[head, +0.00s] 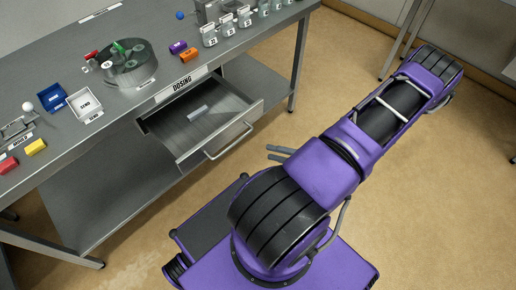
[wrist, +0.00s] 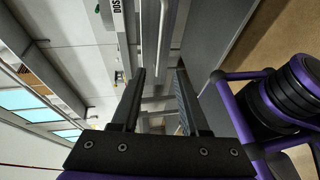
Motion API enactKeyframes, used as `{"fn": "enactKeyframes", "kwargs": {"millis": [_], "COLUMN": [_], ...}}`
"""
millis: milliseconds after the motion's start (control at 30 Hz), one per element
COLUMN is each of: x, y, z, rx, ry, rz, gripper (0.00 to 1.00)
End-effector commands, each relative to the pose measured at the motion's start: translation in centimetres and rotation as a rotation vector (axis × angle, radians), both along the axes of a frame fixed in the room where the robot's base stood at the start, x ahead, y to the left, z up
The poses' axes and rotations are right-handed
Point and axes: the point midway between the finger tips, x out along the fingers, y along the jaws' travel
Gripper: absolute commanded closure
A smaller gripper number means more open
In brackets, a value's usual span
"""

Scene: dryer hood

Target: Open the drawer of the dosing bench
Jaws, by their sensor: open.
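The dosing bench (head: 115,98) is grey metal and carries a DOSING label (head: 181,84), partly visible in the wrist view (wrist: 117,8). Its drawer (head: 190,150) stands pulled out below the label, its inside showing with a small pale strip (head: 197,114) on the floor. The bar handle (head: 229,143) is on the drawer's front. My gripper (head: 276,153) is open, to the right of the handle and apart from it in the head view. In the wrist view the two fingers (wrist: 160,72) are spread with nothing held, and a pale bar lies ahead of them.
On the bench top are a round grey holder (head: 131,66), a blue tray (head: 51,97), a white tray (head: 85,103), purple and orange pieces (head: 188,55) and several labelled jars (head: 228,30). A lower shelf (head: 110,190) runs beneath. Tan floor lies clear right of the bench.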

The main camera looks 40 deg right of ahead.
Motion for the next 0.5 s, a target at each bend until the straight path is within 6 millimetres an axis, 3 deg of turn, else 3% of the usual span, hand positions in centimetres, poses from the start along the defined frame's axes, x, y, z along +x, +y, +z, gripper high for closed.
{"fn": "enactKeyframes", "kwargs": {"millis": [200,500], "x": [-2.0,-2.3], "y": [-0.9,-1.1], "z": [0.4,0.5], "rx": [0.0,0.0], "ry": [0.001,0.0], "rz": [-0.001,0.001], "gripper": [0.55,0.55]}}
